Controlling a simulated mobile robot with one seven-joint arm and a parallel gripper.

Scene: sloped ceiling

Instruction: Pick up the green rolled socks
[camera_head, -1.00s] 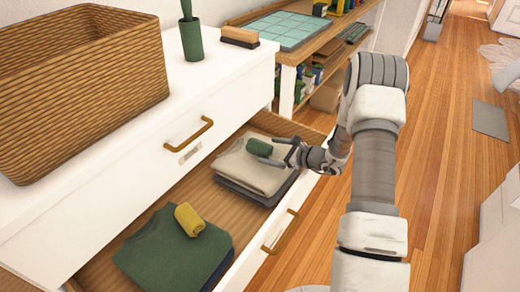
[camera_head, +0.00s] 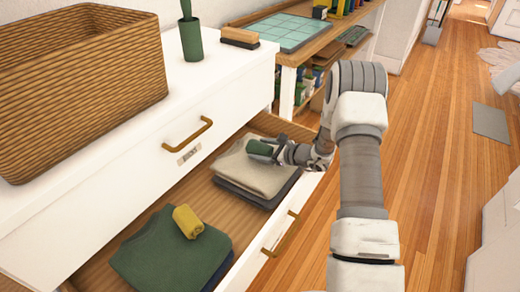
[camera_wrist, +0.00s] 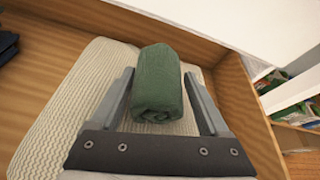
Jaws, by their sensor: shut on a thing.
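The green rolled socks (camera_head: 260,148) are at my gripper, over the light knitted garment (camera_head: 240,172) in the open drawer. In the wrist view the green rolled socks (camera_wrist: 158,85) lie between the two fingers, upright in the picture, with the knit beneath them. My gripper (camera_head: 272,150) is shut on the socks; it also shows in the wrist view (camera_wrist: 160,92). Whether the socks still touch the garment I cannot tell.
A folded green garment (camera_head: 165,262) with yellow rolled socks (camera_head: 188,221) lies nearer in the drawer (camera_head: 215,205). The drawer's front with its brass handle (camera_head: 281,235) stands beside my arm. A wicker basket (camera_head: 85,95) stands on the white dresser above.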

